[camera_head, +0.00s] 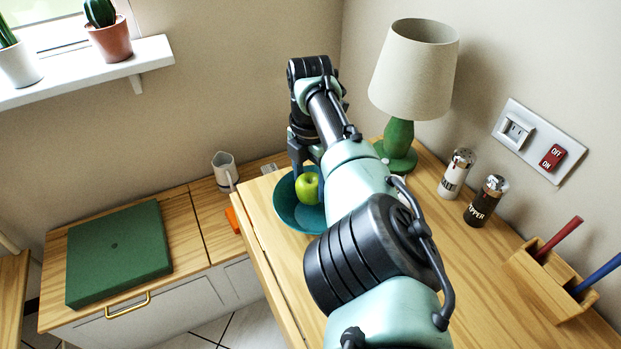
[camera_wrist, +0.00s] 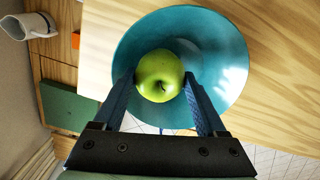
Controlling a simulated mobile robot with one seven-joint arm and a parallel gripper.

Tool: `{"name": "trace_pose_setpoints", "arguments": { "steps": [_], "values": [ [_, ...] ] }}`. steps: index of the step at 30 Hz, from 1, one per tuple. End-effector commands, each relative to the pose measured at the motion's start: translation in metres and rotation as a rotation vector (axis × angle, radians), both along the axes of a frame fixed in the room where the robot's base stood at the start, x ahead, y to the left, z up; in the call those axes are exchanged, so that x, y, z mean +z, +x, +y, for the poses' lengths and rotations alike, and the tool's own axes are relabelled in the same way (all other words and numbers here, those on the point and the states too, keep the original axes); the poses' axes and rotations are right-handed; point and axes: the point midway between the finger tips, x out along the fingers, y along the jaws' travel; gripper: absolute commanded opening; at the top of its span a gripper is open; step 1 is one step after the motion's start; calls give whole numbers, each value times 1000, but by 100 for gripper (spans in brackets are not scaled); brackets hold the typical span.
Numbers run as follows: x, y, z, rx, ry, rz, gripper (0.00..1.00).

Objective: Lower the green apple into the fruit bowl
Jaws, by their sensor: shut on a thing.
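The green apple (camera_head: 308,187) is between the fingers of my gripper (camera_head: 306,190). In the wrist view the apple (camera_wrist: 159,75) sits between the two fingertips of my gripper (camera_wrist: 160,82), which is shut on it. The fruit bowl (camera_head: 287,208) is a wide teal bowl on the wooden table. It also shows in the wrist view (camera_wrist: 222,50), behind the apple, with the apple over its inside. I cannot tell whether the apple touches the bowl. My arm hides the bowl's right part in the head view.
A lamp (camera_head: 398,140) with a green base stands just right of the bowl. Salt (camera_head: 456,174) and pepper (camera_head: 486,201) shakers and a wooden pen holder (camera_head: 550,279) are further right. A white mug (camera_head: 225,171) and an orange object (camera_head: 232,219) are left, on the lower counter.

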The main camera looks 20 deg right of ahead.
Motion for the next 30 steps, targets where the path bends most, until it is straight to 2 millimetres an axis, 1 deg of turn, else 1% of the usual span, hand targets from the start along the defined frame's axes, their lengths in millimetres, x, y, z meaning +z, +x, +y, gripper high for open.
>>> {"name": "trace_pose_setpoints", "arguments": {
  "steps": [8,14,15,17,18,19,27,30],
  "values": [
    [-5,0,0,0,0,0,15],
    [-4,0,0,0,0,0,15],
    [-4,0,0,0,0,0,78],
    [-4,0,0,0,0,0,88],
    [-4,0,0,0,0,0,96],
    [-4,0,0,0,0,-1,100],
    [-4,0,0,1,0,-1,100],
    [2,0,0,1,1,-2,100]
  ]
}}
